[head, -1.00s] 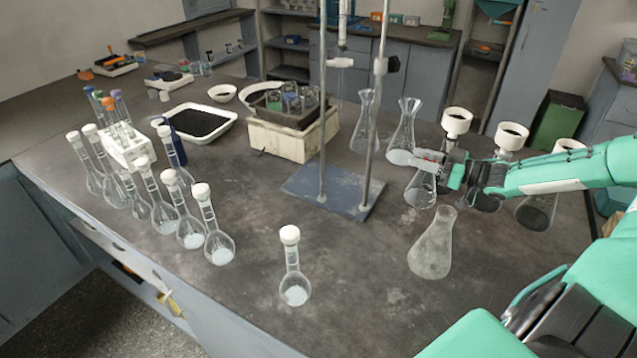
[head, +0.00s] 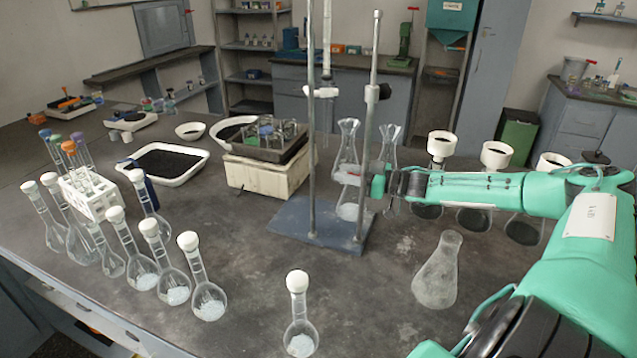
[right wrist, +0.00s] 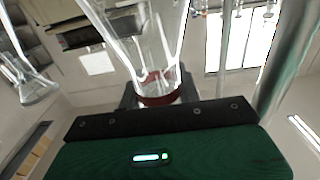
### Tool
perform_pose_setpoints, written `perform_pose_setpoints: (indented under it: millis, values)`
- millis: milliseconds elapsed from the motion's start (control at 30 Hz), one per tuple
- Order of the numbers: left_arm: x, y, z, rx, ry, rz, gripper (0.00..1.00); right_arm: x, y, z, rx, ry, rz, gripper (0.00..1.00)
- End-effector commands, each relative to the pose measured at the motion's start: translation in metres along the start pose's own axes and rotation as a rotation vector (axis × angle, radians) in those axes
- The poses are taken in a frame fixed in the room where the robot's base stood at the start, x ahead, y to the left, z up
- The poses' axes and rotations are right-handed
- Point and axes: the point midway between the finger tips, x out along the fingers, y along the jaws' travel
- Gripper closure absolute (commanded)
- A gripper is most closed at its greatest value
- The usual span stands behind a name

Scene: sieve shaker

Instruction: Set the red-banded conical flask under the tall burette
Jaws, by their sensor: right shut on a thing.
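The tall burette (head: 327,55) hangs upright on the stand, its tip above the stand's blue-grey base plate (head: 300,225). My right gripper (head: 376,184) is beside the stand's right rod (head: 371,120) in the head view. It is shut on the red-banded conical flask (head: 348,210), whose clear body shows between the two rods, low over the plate. In the right wrist view the flask (right wrist: 140,45) fills the upper middle, with its red band at the jaws. I cannot tell whether its base touches the plate. My left gripper is out of view.
Two clear flasks (head: 388,150) stand behind the stand. Another conical flask (head: 437,275) stands in front of my right arm. Several flasks with white funnels (head: 442,145) stand behind that arm. Stoppered flasks (head: 170,280) stand at the left. The front middle of the bench is mostly clear.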

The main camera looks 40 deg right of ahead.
Motion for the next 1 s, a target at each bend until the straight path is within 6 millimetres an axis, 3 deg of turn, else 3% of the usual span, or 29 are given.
perform_pose_setpoints:
  millis: [200, 600, 833, 1000]
  values:
    - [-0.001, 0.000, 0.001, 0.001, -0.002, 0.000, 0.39, 0.027, 0.000, -0.004, -0.003, 0.006, 0.000, 1.00]
    - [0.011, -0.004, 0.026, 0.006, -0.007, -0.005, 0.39, 0.072, 0.001, -0.003, -0.001, 0.003, 0.001, 1.00]
    - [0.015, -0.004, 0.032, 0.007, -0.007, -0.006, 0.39, 0.083, 0.000, 0.000, 0.000, 0.000, 0.000, 1.00]
    - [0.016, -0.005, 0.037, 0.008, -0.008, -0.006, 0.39, 0.083, 0.000, 0.019, 0.002, -0.002, 0.001, 1.00]
